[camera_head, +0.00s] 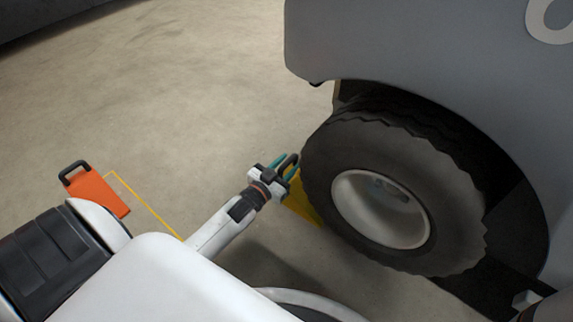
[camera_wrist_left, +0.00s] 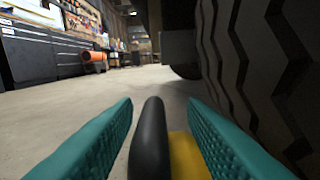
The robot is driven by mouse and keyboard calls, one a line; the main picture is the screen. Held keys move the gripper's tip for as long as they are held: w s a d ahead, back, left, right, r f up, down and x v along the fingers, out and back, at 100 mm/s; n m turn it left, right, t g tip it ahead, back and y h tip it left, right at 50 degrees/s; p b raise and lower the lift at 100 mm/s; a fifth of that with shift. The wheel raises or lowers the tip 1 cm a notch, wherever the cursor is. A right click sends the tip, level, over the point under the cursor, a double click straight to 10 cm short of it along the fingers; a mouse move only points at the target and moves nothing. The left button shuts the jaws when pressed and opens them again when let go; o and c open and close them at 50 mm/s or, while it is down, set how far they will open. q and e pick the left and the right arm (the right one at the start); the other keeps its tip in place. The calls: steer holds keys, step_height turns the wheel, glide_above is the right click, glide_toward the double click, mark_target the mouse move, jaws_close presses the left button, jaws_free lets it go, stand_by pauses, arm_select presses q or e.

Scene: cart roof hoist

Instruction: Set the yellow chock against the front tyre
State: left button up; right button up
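The yellow chock (camera_head: 302,207) is on the floor at the left edge of the front tyre (camera_head: 335,160). The tyre overlaps it in the head view, and I cannot tell whether they touch. My left gripper (camera_head: 281,168) is at the chock's black handle. In the left wrist view, the teal fingers stand apart on both sides of the handle (camera_wrist_left: 150,135), with gaps on each side. The chock's yellow body (camera_wrist_left: 187,155) shows beside the handle, partly behind the right finger. The tyre (camera_wrist_left: 255,70) rises close on the right there. My right gripper is not in view.
An orange chock (camera_head: 99,191) with a black handle lies at the left, near a yellow floor line (camera_head: 145,203). The grey cart body (camera_head: 420,50) overhangs the tyre. The floor (camera_head: 190,90) beyond is clear. Dark cabinets (camera_wrist_left: 45,55) stand far back.

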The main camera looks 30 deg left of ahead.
arm_select(q)
steer(key=shift+s+r+p, duration=0.15)
steer(key=shift+s+p, duration=0.3)
steer(key=shift+s, duration=0.05)
steer(key=s+p, duration=0.4)
steer(key=s, duration=0.7)
steer(key=shift+a+p, duration=0.35)
steer(key=shift+a, duration=0.05)
